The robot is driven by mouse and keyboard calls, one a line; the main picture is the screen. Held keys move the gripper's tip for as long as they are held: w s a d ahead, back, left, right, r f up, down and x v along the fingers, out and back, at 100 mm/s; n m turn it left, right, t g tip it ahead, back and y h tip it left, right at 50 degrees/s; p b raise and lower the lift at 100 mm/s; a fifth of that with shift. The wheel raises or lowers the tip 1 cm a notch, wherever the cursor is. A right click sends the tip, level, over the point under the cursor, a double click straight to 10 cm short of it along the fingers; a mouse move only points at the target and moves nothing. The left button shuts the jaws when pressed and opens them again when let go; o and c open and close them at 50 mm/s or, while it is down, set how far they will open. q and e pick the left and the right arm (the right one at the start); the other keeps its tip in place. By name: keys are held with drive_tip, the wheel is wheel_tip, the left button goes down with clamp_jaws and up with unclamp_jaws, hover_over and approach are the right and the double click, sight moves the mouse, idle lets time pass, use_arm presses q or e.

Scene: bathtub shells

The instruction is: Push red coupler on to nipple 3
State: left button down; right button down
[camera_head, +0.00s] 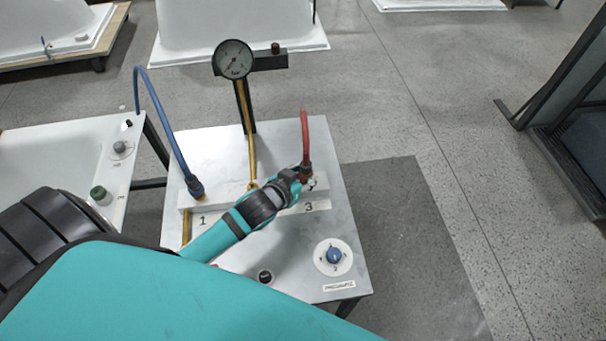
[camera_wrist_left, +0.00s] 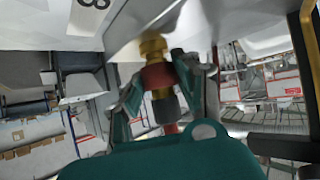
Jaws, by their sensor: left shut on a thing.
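The red coupler (camera_head: 305,172) is at the end of the red hose, over the right end of the white block by label 3 (camera_head: 308,208). My left gripper (camera_head: 301,180) is shut on it from the left. In the left wrist view the red collar (camera_wrist_left: 157,76) and dark lower body sit between the two fingers (camera_wrist_left: 163,95). A brass fitting (camera_wrist_left: 153,46), seemingly nipple 3, lines up with the collar. I cannot tell how far the coupler is seated on it. My right gripper is not in view.
A blue hose with its coupler (camera_head: 195,187) stands at position 1. A pressure gauge (camera_head: 234,60) rises behind. A blue knob (camera_head: 334,255) and black button (camera_head: 265,276) are on the front of the grey panel (camera_head: 300,250).

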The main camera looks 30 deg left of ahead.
use_arm(q)
drive_tip(key=c, duration=0.8)
unclamp_jaws()
drive_tip(key=shift+f, duration=0.1)
drive_tip(key=shift+c, duration=0.2)
drive_tip(key=v, duration=1.2)
